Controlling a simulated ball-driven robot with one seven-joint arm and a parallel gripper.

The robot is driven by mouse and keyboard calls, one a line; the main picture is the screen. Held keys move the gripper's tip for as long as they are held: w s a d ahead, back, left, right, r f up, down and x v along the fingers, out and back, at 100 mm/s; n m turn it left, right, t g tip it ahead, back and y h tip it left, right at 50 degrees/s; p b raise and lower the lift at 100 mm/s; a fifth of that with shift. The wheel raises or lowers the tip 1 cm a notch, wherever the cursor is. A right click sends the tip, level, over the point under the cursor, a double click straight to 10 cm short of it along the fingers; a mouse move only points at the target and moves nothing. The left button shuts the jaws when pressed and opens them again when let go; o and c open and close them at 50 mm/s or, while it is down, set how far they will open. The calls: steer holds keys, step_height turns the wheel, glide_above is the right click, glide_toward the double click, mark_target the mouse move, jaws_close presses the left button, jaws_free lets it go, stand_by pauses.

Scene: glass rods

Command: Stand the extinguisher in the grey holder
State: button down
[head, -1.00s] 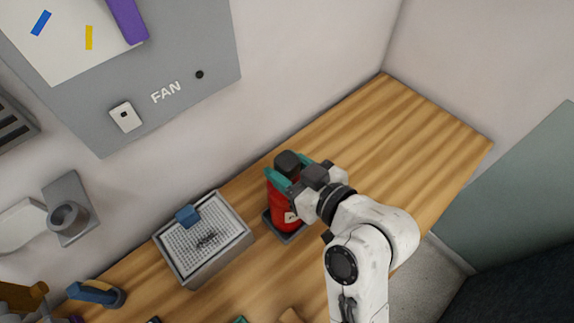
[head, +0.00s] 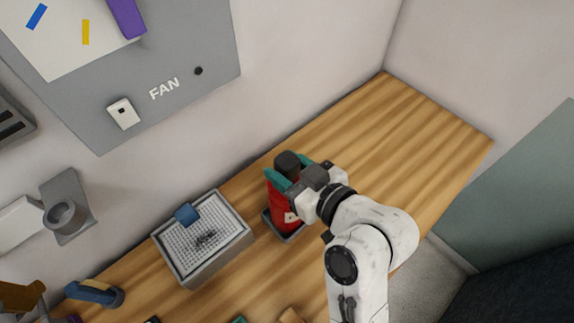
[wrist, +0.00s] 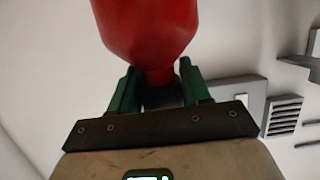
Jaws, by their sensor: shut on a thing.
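The red extinguisher (head: 280,208) with a black top stands about upright at the grey holder (head: 291,238), a low square tray on the wooden counter. Its lower end appears to be inside the holder's rim, but whether it rests on the bottom cannot be told. My gripper (head: 287,167) is shut on the extinguisher near its top, with one teal finger on each side. In the wrist view, the red body (wrist: 147,30) narrows to a neck between the two fingers (wrist: 158,88). My gripper and arm hide the extinguisher's right side and part of the holder.
A grey box with a mesh top (head: 205,243) and a blue block (head: 187,214) on it stands left of the holder. A grey wall panel marked FAN (head: 180,60) is behind. The counter's far right (head: 400,135) is clear. Small items lie along the front edge.

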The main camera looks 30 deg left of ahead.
steer(key=c, duration=0.8)
jaws_free()
steer(key=shift+f, duration=0.25)
steer(key=shift+p+v, duration=0.45)
steer(key=shift+v, duration=1.6)
steer(key=p+v, duration=0.1)
steer(key=v, duration=0.6)
